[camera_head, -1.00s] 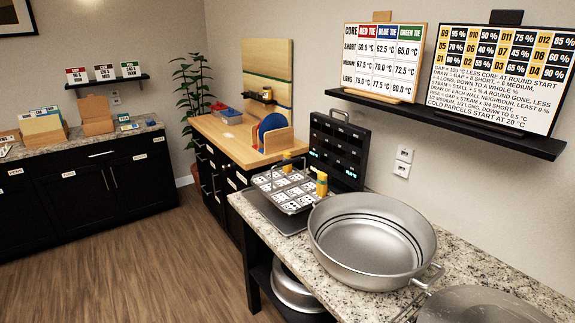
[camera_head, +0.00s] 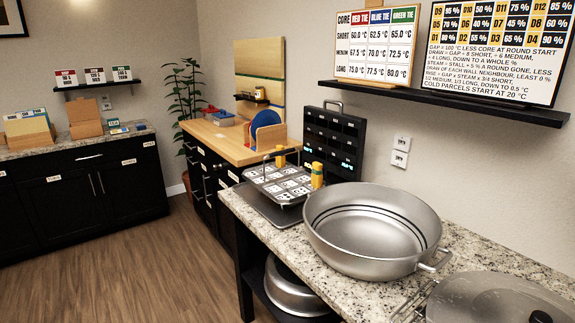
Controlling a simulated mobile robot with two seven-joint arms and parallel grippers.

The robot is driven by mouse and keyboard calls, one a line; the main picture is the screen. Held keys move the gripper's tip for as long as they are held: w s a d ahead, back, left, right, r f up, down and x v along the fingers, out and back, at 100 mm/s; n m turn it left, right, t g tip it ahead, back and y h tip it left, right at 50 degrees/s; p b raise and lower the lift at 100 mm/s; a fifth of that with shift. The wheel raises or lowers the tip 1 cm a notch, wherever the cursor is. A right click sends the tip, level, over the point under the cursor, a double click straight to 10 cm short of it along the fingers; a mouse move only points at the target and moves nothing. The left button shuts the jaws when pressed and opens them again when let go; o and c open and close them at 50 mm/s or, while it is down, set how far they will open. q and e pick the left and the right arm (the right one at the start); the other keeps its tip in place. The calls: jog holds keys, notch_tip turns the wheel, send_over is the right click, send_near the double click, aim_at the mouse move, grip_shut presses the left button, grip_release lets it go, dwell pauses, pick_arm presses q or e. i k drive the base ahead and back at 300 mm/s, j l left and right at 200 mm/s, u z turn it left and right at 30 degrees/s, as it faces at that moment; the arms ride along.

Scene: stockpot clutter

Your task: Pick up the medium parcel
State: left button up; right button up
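No parcel that I can identify as the medium one shows in the head view. A tray of numbered cells (camera_head: 284,186) stands on the granite counter, with yellow grips at its sides; its small contents are hard to make out. A large, open silver stockpot (camera_head: 372,230) stands on the same counter and looks empty. Neither of my grippers is in view.
A domed metal lid (camera_head: 490,303) lies at the lower right, beside a wire rack (camera_head: 408,309). A black display panel (camera_head: 334,140) stands behind the tray. A wooden-topped cabinet (camera_head: 222,139) and a left counter (camera_head: 90,148) stand farther off. The wood floor is open at left.

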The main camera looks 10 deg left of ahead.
aim_at(279, 161)
jog(key=i+j+z, duration=0.2)
jog(key=z, duration=0.2)
jog(key=i+j+z, duration=0.15)
jog(key=j+z, duration=0.25)
jog(key=i+j+z, duration=0.1)
jog(key=j+z, duration=0.2)
jog(key=z, duration=0.15)
